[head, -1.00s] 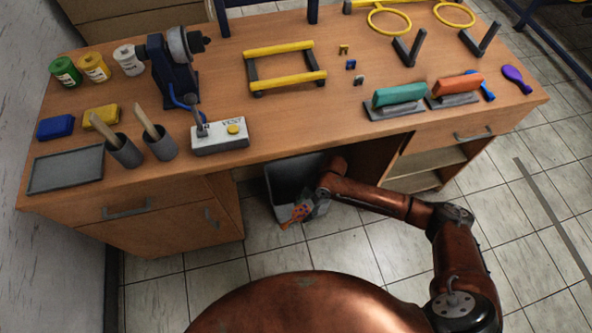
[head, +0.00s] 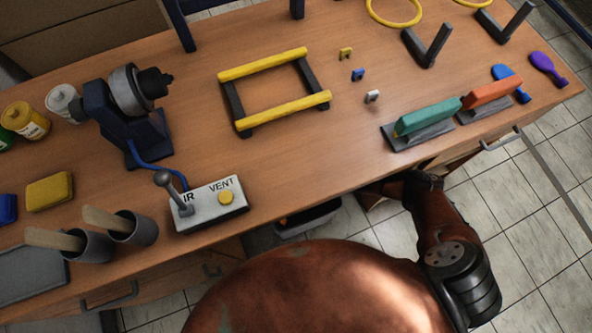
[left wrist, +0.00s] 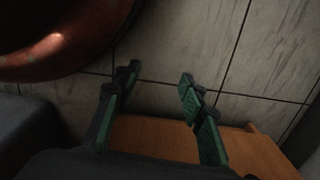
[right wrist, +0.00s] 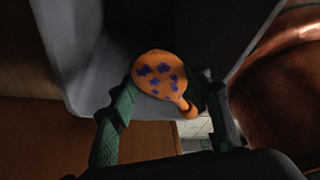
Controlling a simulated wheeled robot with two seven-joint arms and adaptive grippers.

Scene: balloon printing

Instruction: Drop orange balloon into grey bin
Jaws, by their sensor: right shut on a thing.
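The orange balloon (right wrist: 158,75) with dark blue star marks is held between the fingers of my right gripper (right wrist: 168,90) in the right wrist view. Its knotted neck points down to the right. The grey bin (right wrist: 68,50) lies behind the balloon, its pale wall and dark inside filling much of that view. In the head view only part of the bin (head: 310,226) shows under the table edge; the right gripper is hidden there. My left gripper (left wrist: 158,80) is open and empty above the tiled floor in the left wrist view.
The wooden table (head: 330,160) overhangs the bin. On it are a control box (head: 210,204), a yellow-barred frame (head: 275,115), a teal-handled block (head: 428,117), and a blue balloon (head: 510,82) and a purple balloon (head: 546,66) at the right.

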